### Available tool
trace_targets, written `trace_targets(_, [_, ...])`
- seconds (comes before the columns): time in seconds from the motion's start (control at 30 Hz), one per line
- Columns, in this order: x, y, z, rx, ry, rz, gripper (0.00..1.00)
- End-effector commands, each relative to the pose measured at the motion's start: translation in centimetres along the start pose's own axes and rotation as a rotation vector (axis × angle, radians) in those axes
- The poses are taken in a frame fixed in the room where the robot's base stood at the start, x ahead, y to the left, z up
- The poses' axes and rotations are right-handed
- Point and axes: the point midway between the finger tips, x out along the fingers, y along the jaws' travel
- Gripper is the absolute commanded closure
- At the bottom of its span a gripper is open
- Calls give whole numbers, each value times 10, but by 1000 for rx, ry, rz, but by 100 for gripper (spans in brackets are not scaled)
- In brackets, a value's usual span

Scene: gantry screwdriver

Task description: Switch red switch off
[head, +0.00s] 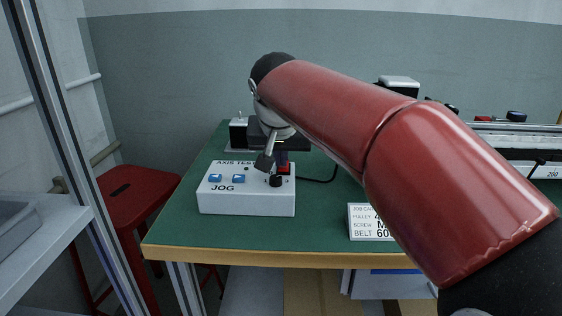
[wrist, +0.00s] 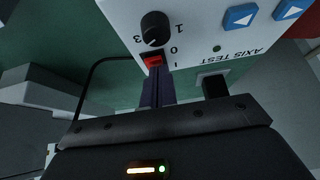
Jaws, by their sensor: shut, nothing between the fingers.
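The red switch (head: 287,168) is a small red rocker in a black frame at the back right of the white AXIS TEST box (head: 247,203). In the wrist view the red switch (wrist: 152,63) shows beside the marks 0 and I. Which side of it is pressed I cannot tell. My gripper (head: 282,158) points down at the switch. In the wrist view the shut fingers of my gripper (wrist: 158,72) end right at the switch's edge and partly cover it. Whether they touch it I cannot tell.
A black knob (head: 276,181) stands close to the switch. Two blue JOG buttons (head: 227,178) are on the box's left side. A black cable (head: 322,180) runs behind. A white job card (head: 367,222) stands at the front right. A red stool (head: 138,196) is left of the green table (head: 180,232).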

Motion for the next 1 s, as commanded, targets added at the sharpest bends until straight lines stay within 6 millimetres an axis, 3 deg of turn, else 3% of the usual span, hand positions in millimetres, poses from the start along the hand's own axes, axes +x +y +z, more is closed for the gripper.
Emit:
trace_targets(0.83, [4,0,-16,0,-4,1,100])
trace_targets(1.0, [-3,2,-21,1,-4,1,100])
